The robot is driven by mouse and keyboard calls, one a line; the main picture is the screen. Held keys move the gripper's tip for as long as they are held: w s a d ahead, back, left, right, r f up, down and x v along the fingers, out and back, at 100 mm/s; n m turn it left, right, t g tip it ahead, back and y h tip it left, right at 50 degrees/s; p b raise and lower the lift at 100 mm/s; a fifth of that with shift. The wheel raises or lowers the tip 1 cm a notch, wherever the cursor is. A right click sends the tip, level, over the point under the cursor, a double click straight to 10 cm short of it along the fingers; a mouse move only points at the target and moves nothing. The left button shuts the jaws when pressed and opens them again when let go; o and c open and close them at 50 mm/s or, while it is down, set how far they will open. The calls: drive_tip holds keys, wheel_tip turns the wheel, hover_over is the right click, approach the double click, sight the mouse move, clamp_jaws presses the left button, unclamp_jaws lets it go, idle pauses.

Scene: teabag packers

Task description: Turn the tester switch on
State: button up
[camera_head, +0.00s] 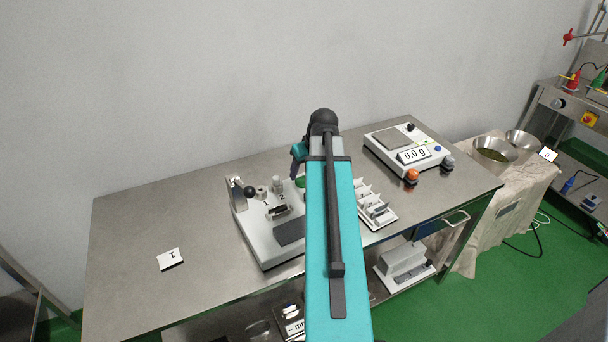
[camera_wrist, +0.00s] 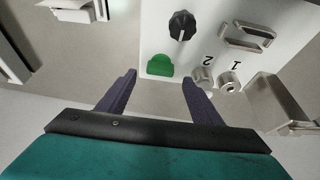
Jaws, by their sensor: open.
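The tester, a white device (camera_head: 262,236), stands on the steel table, partly hidden by my teal arm. In the wrist view its white top (camera_wrist: 215,60) carries a black pointer knob (camera_wrist: 182,26), a green half-round part (camera_wrist: 160,65) and metal posts marked 2 (camera_wrist: 203,78) and 1 (camera_wrist: 229,81). My gripper (camera_wrist: 159,78) is open and empty, its dark fingers spread near the green part, with the knob beyond the fingertips. Whether a finger touches the tester cannot be told. In the head view my arm hides most of the gripper.
The steel table (camera_head: 130,250) has clear room at its left, apart from a card marked 1 (camera_head: 170,259). A white holder (camera_head: 375,212) stands right of my arm. A scale (camera_head: 405,150) reading 0.0 g stands at the back right. Metal bowls (camera_head: 495,156) are farther right.

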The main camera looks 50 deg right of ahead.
sight(302, 178)
drive_tip(key=shift+p+x, duration=0.3)
drive_tip(key=shift+x, duration=1.8)
drive_tip(key=shift+c, duration=0.4)
drive_tip(key=c, duration=1)
